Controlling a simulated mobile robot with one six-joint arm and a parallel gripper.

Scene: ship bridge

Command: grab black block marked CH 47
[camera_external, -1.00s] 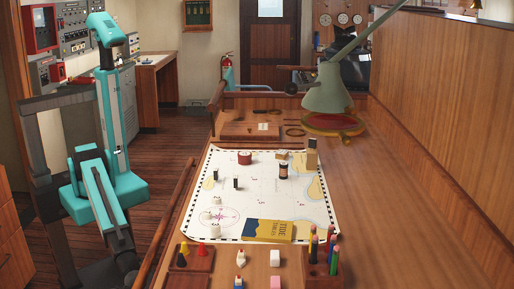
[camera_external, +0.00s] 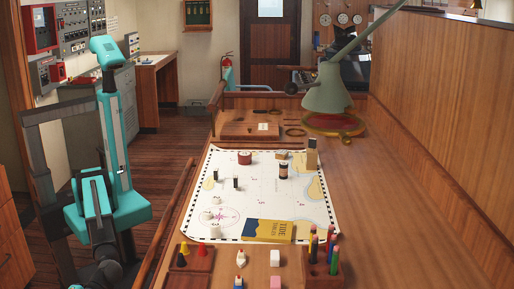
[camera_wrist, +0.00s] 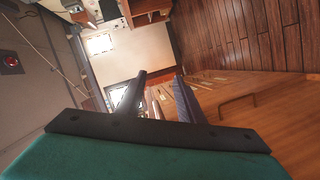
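Two small dark blocks, a left one (camera_external: 215,175) and a right one (camera_external: 236,183), stand on the white chart (camera_external: 262,205) in the external view. Their markings are too small to read, so I cannot tell which is CH 47. A larger dark cylinder with a pale label (camera_external: 283,171) stands to their right. My gripper (camera_wrist: 160,76) shows in the wrist view with its two dark fingers apart and nothing visible between them. In the external view my teal arm is left of the table, away from the blocks, and I cannot make out the fingers there.
A red round tin (camera_external: 245,158), white pieces (camera_external: 216,201) and a yellow tide tables book (camera_external: 268,230) lie on the chart. A pencil holder (camera_external: 322,262) stands at the front right. A green lamp (camera_external: 326,92) stands behind. A wooden rail (camera_external: 172,220) borders the table's left side.

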